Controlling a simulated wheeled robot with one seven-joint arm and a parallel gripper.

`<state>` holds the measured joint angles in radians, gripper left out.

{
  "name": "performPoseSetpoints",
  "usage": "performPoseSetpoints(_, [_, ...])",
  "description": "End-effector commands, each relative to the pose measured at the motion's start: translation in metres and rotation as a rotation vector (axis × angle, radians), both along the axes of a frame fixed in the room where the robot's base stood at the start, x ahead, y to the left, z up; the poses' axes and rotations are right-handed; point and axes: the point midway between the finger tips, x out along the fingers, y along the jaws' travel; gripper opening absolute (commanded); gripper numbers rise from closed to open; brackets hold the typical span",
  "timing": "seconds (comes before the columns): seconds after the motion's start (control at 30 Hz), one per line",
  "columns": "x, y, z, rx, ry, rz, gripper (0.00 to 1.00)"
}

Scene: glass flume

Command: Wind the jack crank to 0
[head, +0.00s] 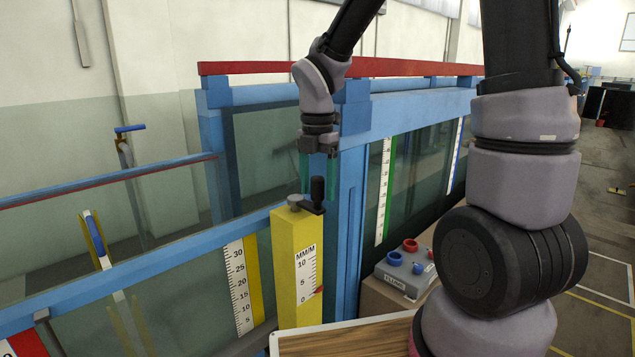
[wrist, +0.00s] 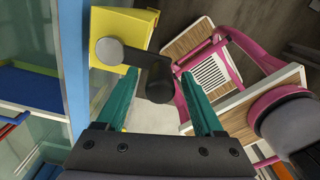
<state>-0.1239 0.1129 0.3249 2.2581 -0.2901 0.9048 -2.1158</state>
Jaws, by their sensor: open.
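The jack is a yellow column (head: 290,262) with a white MM/M scale (head: 306,276) on its face. A small red pointer (head: 318,290) sits low on the scale, a little above 0 and below 5. On top is the crank, with a grey hub (head: 295,200) and a black upright handle (head: 317,188) at the right end of its arm. The handle also shows in the wrist view (wrist: 158,82). My gripper (head: 318,184) points down above the crank, open, its teal fingers on either side of the handle. I cannot tell whether either finger touches it.
A blue flume post (head: 350,215) stands just behind the column. A grey control box (head: 405,272) with red and blue knobs is to the right.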

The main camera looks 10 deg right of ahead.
Motion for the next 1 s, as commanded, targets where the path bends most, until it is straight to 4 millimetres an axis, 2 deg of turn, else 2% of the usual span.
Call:
performPoseSetpoints(0.17, [0.001,0.000,0.015,0.001,-0.004,-0.001,0.69])
performPoseSetpoints(0.4, [0.001,0.000,0.064,0.001,-0.006,-0.001,0.69])
performPoseSetpoints(0.6, [0.001,0.000,0.096,0.001,-0.004,0.000,0.69])
performPoseSetpoints(0.77, [0.000,0.000,0.107,0.000,-0.001,0.000,0.69])
performPoseSetpoints(1.0, [0.000,0.000,0.108,0.000,0.000,0.000,0.69])
